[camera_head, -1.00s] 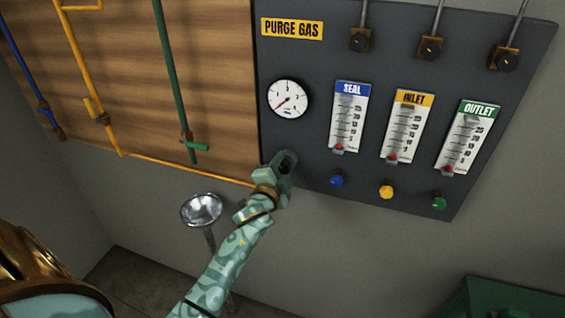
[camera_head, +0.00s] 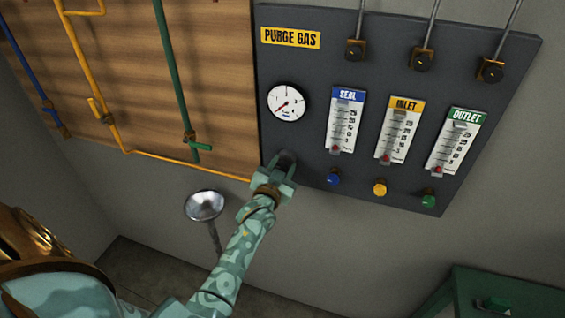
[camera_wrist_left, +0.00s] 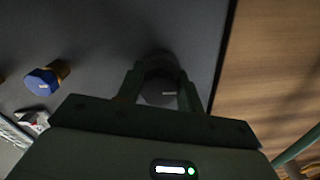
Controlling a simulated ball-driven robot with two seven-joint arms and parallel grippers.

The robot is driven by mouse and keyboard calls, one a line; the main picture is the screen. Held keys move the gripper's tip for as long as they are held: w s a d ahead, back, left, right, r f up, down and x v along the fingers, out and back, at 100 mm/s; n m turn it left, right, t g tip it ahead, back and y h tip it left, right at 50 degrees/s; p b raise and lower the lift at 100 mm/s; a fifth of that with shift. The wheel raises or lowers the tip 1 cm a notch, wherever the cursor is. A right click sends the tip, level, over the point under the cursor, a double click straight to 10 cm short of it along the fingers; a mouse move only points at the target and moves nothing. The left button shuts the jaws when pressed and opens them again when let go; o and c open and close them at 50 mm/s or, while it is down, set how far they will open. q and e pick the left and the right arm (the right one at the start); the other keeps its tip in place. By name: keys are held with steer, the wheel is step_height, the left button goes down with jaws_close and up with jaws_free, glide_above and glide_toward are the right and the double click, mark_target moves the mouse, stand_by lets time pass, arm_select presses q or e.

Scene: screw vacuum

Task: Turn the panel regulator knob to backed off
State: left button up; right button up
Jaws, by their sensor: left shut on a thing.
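The dark purge gas panel (camera_head: 400,185) hangs on the wall, with a white round gauge (camera_head: 287,102) at its left. The regulator knob (camera_head: 286,160) sits below the gauge at the panel's lower left corner. It is dark and partly hidden by my gripper. In the left wrist view the knob (camera_wrist_left: 160,88) is a dark round shape with a small pale mark, between the two fingers. My left gripper (camera_head: 280,170) is shut on the knob; it also shows in the wrist view (camera_wrist_left: 160,92). The gauge needle points to the lower left. My right gripper is not in view.
Three flowmeters, seal (camera_head: 345,120), inlet (camera_head: 400,130) and outlet (camera_head: 456,142), stand right of the gauge. Below them are blue (camera_head: 333,177), yellow (camera_head: 380,188) and green (camera_head: 429,200) knobs. A metal funnel (camera_head: 204,205) and a yellow pipe (camera_head: 190,165) lie left of my gripper.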

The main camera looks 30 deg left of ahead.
arm_select(q)
steer(key=shift+f+n, duration=0.2)
steer(key=shift+n, duration=0.2)
steer(key=o, duration=1)
steer(key=shift+r, duration=0.1)
